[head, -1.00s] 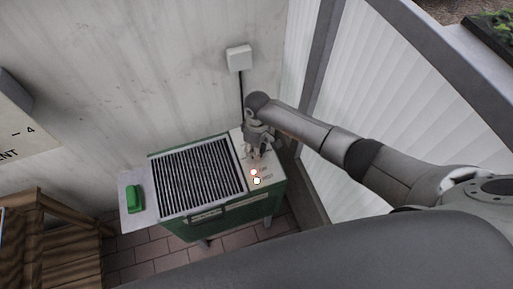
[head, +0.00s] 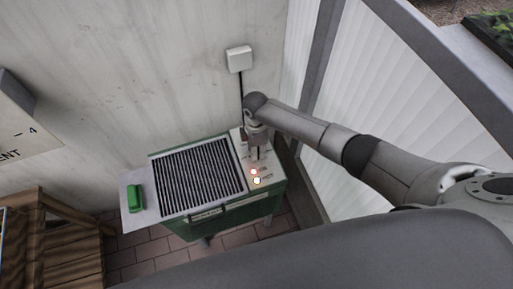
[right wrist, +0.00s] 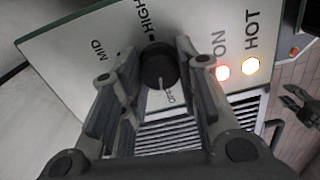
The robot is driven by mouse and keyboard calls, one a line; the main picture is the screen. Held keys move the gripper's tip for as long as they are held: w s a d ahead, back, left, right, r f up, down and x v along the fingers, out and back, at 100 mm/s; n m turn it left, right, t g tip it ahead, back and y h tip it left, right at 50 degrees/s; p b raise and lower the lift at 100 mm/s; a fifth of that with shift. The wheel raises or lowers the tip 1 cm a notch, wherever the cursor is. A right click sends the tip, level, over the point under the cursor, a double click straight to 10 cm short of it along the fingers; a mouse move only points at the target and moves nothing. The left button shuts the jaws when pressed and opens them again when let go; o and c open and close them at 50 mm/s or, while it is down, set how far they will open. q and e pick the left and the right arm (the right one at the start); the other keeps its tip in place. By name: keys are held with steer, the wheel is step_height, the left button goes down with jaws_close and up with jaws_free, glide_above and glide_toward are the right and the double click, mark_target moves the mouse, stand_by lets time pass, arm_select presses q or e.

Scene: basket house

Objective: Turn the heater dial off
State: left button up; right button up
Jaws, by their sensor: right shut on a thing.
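The heater (head: 225,208) is a green box with a dark grille and a pale control panel (right wrist: 85,80). Its black round dial (right wrist: 158,62) has a white pointer line directed toward the OFF mark; MID and HIGH marks stand around it. My right gripper (head: 256,155) is over the panel in the head view. In the right wrist view its two fingers (right wrist: 160,80) are shut on the dial, one on each side. The ON light (right wrist: 222,73) and HOT light (right wrist: 251,65) glow. My left gripper (right wrist: 298,105) shows at the right wrist view's edge, fingers apart, empty.
A green object (head: 135,198) lies on the heater's left side shelf. A white wall box (head: 239,58) with a cable is above the heater. A wooden structure (head: 60,235) stands at left. A glazed white panel wall is close on the right.

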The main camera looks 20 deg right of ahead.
steer(key=shift+n, duration=1.3)
steer(key=o, duration=1)
steer(key=shift+o, duration=0.2)
step_height(320, 180, up, 12)
steer(key=shift+w, duration=0.2)
